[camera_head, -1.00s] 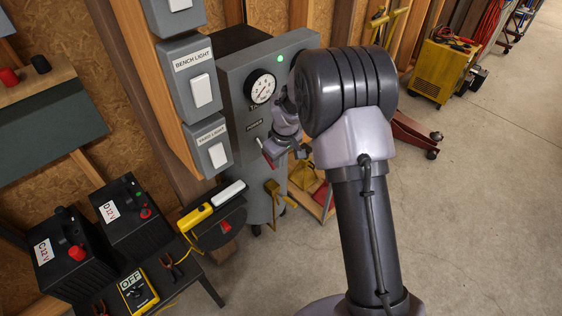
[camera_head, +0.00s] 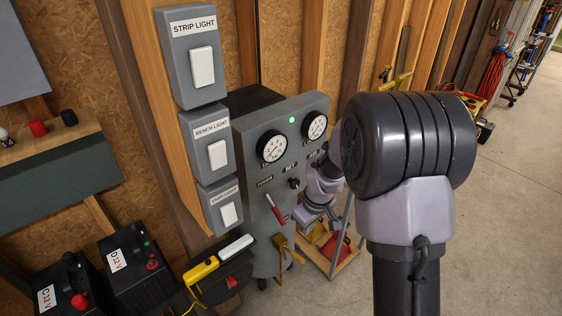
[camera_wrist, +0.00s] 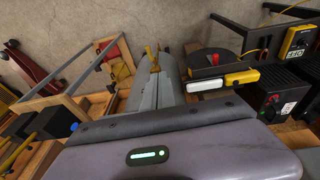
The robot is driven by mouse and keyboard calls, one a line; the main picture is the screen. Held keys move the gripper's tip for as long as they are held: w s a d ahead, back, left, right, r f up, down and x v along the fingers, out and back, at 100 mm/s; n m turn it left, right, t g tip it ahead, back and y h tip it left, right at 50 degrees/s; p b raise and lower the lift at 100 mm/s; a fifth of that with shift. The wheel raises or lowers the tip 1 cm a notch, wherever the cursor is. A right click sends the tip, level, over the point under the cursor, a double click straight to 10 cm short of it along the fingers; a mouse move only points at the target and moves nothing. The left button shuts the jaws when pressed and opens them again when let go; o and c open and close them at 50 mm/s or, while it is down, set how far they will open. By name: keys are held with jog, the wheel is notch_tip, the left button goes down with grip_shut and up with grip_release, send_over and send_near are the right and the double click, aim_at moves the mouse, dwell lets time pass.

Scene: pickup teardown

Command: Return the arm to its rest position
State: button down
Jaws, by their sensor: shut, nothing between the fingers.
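My arm fills the right of the head view, with its dark ribbed joint in front. My gripper (camera_head: 312,216) is partly visible behind that joint, in front of the lower right of a grey control cabinet (camera_head: 256,240). It is small and partly hidden; it is shut and holds nothing that I can see. I cannot tell whether the gripper touches the cabinet.
The cabinet has two gauges (camera_head: 271,146), a green lamp and a red-handled lever (camera_head: 275,207). Light switches (camera_head: 202,66) are on a post to its left. Black 12 V boxes (camera_head: 132,262) stand lower left. A wooden rack (camera_head: 342,264) stands behind the arm. Concrete floor (camera_head: 515,220) is clear at right.

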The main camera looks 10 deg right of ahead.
jog(key=s+a+r+m+t, duration=0.1)
jog(key=s+a+r+m, duration=0.15)
jog(key=r, duration=0.45)
jog(key=s+a+r+m+t, duration=0.1)
jog(key=s+r, duration=0.3)
jog(key=r, duration=0.3)
jog(key=s+a+r+m, duration=0.2)
jog(key=s+r+m, duration=0.1)
jog(key=s, duration=0.6)
jog(key=s+a+r+m+t+y, duration=0.1)
jog(key=s+a+r+m, duration=0.1)
jog(key=s+r, duration=0.3)
jog(key=s+m, duration=0.1)
jog(key=s, duration=0.3)
jog(key=shift+s+a+r+m+y, duration=0.2)
jog(key=shift+s+r+m+y, duration=0.05)
jog(key=shift+m+y, duration=0.1)
